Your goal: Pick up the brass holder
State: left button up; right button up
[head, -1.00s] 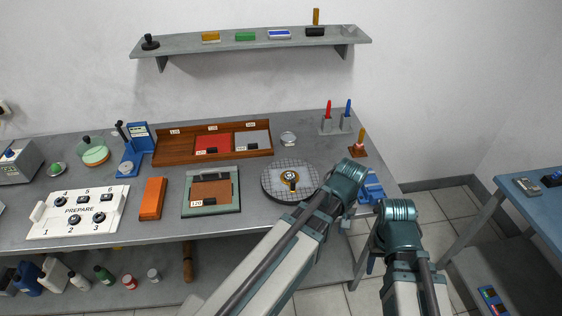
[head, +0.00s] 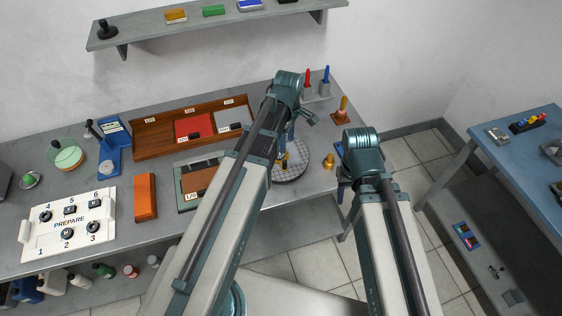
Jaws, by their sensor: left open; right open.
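A small brass-coloured piece with a knob (head: 329,162) stands on the bench near its right edge, just right of the round gridded plate (head: 291,174). Another brass-coloured part (head: 284,161) shows on that plate, partly covered by my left arm. I cannot tell for sure which of the two is the brass holder. My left gripper (head: 284,148) is open and points down over the plate, largely hidden by its own arm. It looks close to the brass part there; contact cannot be made out.
A brown wooden tray (head: 151,139) and an orange block (head: 145,197) lie further left. Red and blue tools (head: 307,81) stand at the back, with a wooden-handled piece (head: 342,109) nearby. A wall shelf (head: 140,34) hangs above.

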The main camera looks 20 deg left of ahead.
aim_at(285, 161)
pick_arm(q)
notch_tip(285, 161, down, 7)
jog(key=b, duration=0.6)
jog(key=shift+f, duration=0.1)
jog(key=f+b, duration=0.5)
jog(key=shift+s+a+f, duration=0.15)
jog(key=shift+a, duration=0.05)
jog(key=shift+c, duration=0.2)
grip_shut()
